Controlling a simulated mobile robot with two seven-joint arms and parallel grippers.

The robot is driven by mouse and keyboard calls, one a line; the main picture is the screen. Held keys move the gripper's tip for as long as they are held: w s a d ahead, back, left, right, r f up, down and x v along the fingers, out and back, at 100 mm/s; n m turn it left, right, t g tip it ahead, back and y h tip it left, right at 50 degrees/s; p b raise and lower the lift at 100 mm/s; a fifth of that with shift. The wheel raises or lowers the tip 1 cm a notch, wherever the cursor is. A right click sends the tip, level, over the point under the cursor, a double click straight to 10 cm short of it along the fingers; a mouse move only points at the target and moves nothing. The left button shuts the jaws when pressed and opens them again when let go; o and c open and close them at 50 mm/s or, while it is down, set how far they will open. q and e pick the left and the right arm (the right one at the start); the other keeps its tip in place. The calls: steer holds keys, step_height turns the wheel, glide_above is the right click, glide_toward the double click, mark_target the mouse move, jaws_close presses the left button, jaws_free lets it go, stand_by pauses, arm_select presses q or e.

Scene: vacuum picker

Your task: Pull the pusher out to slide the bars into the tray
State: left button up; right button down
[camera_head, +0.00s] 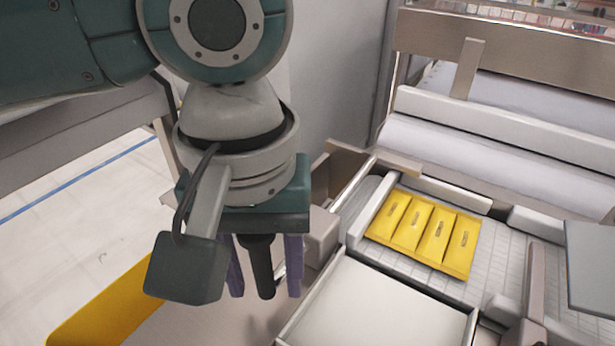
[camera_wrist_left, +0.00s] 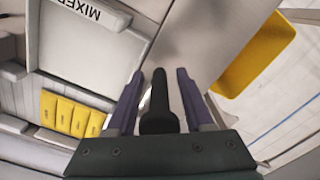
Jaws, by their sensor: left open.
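Several yellow bars (camera_head: 424,233) lie side by side in a row on the grey tiled surface in the head view. They also show at the left of the left wrist view (camera_wrist_left: 70,114). A pale, shallow tray-like panel (camera_head: 375,303) lies in front of them. My left gripper (camera_head: 265,268) is left of the panel, pointing down with its purple fingers apart. A black, handle-like piece (camera_head: 262,268) stands between the fingers, with visible gaps beside it; it also shows in the left wrist view (camera_wrist_left: 158,102). I cannot tell how it joins the pusher. My right gripper is not visible.
White rollers and rails (camera_head: 490,145) stand behind the bars. A grey post (camera_head: 534,295) and a flat grey panel (camera_head: 592,265) are at the right. A yellow strip (camera_head: 110,305) lies at lower left, beside open pale floor (camera_head: 90,200).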

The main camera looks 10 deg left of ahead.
arm_select(q)
jaws_close()
stand_by(1.4)
